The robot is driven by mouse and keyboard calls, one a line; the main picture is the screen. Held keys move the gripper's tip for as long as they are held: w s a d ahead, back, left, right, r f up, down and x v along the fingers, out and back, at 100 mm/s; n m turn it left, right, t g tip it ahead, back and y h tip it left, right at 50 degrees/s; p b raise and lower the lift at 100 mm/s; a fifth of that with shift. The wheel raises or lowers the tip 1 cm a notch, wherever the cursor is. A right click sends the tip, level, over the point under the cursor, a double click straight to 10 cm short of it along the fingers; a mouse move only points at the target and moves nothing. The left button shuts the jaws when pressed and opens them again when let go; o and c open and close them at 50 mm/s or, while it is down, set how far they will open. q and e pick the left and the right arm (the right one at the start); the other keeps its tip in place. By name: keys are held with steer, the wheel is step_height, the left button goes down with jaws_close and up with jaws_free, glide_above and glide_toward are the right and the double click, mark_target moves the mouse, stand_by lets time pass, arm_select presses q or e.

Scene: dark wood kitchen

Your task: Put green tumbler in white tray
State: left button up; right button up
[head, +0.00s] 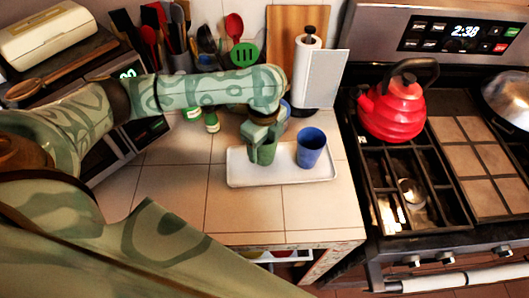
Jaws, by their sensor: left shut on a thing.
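The white tray (240,179) lies on the tiled counter. My left gripper (263,143) is over the tray's left half, shut on the green tumbler (264,154). The tumbler is upright, and the gripper hides part of it. I cannot tell whether its base touches the tray. A blue tumbler (310,148) stands upright on the tray's right half, apart from the green one. My right gripper is not in view.
Green-labelled bottles (211,122) stand behind the tray at left. A paper towel roll (321,78) stands behind it. A red kettle (391,108) sits on the stove at right. The counter in front of the tray is clear.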

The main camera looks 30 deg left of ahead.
arm_select(q)
step_height(320, 180, down, 3)
steer(key=shift+f+b, duration=0.2)
steer(key=shift+b, duration=0.5)
steer(key=shift+r, duration=0.1)
steer(key=o, duration=1)
step_height(320, 180, up, 12)
steer(key=p, duration=0.5)
